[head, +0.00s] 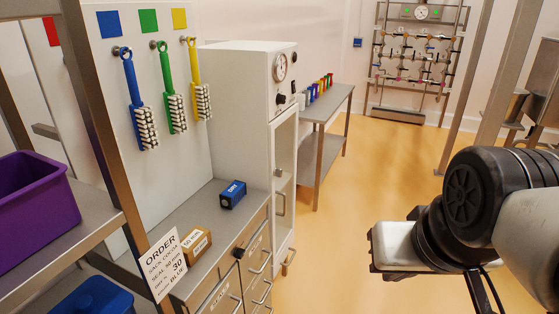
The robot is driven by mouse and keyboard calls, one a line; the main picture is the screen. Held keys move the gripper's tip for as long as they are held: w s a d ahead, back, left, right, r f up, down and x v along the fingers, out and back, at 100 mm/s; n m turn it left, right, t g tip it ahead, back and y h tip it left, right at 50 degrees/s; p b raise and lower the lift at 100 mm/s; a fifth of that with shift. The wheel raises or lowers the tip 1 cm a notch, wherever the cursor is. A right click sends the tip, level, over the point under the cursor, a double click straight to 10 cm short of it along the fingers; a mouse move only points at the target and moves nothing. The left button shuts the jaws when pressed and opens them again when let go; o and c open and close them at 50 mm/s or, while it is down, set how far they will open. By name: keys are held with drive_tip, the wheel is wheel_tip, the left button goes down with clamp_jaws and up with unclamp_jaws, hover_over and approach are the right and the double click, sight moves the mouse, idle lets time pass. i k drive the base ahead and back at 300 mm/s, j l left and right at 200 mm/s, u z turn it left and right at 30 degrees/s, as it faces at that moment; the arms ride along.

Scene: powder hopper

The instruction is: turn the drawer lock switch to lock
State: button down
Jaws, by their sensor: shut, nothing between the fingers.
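A small black knob (238,253) sits on the front of the grey drawer cabinet (228,270), near its top edge. It looks like the drawer lock switch, but it is too small to tell which way it is turned. Drawers with bar handles show on the same front; they look closed. My arm (475,205), with a black joint and a white part, is at the right, well apart from the cabinet. I make out no gripper fingers.
The counter holds a blue box (232,194), a brown box (196,243) and an order card (163,265). A purple bin (35,205) stands on a left shelf. A tall white cabinet (240,90) stands behind. Orange floor (340,245) between cabinet and arm is clear.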

sight(239, 253)
drive_tip(key=k+u, duration=0.1)
drive_tip(key=u, duration=0.75)
drive_tip(key=i+l+u, duration=0.3)
drive_tip(key=i+l, duration=0.2)
drive_tip(key=l, duration=0.1)
